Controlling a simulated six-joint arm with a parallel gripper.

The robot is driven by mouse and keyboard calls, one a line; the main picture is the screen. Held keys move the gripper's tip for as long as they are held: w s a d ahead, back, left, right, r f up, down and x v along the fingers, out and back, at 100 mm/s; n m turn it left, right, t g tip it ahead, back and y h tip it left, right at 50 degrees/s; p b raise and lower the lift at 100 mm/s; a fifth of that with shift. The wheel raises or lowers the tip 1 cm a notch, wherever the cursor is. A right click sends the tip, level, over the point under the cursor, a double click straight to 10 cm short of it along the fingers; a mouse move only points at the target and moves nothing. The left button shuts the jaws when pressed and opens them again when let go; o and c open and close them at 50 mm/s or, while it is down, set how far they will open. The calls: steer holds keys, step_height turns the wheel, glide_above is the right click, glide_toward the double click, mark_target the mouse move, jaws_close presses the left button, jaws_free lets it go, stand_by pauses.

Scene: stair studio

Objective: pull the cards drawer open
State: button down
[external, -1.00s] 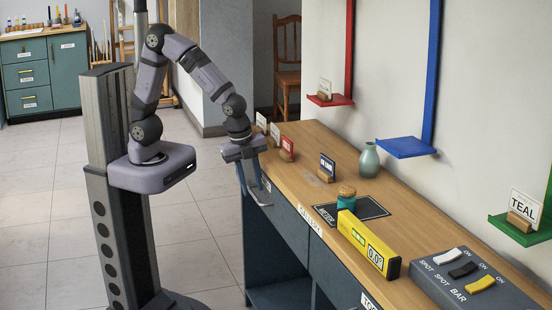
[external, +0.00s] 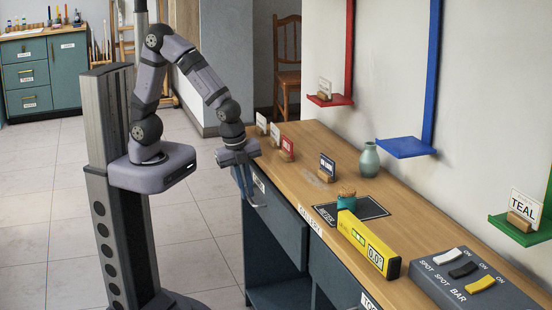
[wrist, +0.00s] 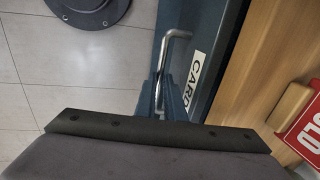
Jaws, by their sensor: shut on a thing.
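The cards drawer (external: 277,218) is a blue-grey front under the near-left end of the wooden counter, and it stands a little out from the desk. In the wrist view its white label (wrist: 193,82) reads "CARD", with the rest hidden. Its metal bar handle (wrist: 168,48) shows beside the label, its lower part between my fingers. My gripper (external: 248,196) points down in front of the drawer, shut on the handle. In the wrist view the blue fingers (wrist: 160,98) sit on both sides of the bar.
The counter top (external: 300,150) carries small sign cards, a green vase (external: 369,160), a jar, a yellow level (external: 368,243) and a switch box (external: 470,283). An open shelf space lies below the drawer. The tiled floor in front of the desk is clear.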

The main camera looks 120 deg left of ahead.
steer(key=s+d+p, duration=0.1)
steer(key=s+d, duration=0.6)
steer(key=shift+s+d, duration=0.15)
steer(key=shift+d, duration=0.05)
steer(key=c, duration=1.8)
jaws_free()
steer(key=shift+c, duration=0.2)
steer(key=shift+r, duration=0.1)
step_height(320, 180, up, 7)
steer(key=s+p, duration=0.1)
steer(key=p, duration=0.1)
steer(key=shift+d, duration=0.45)
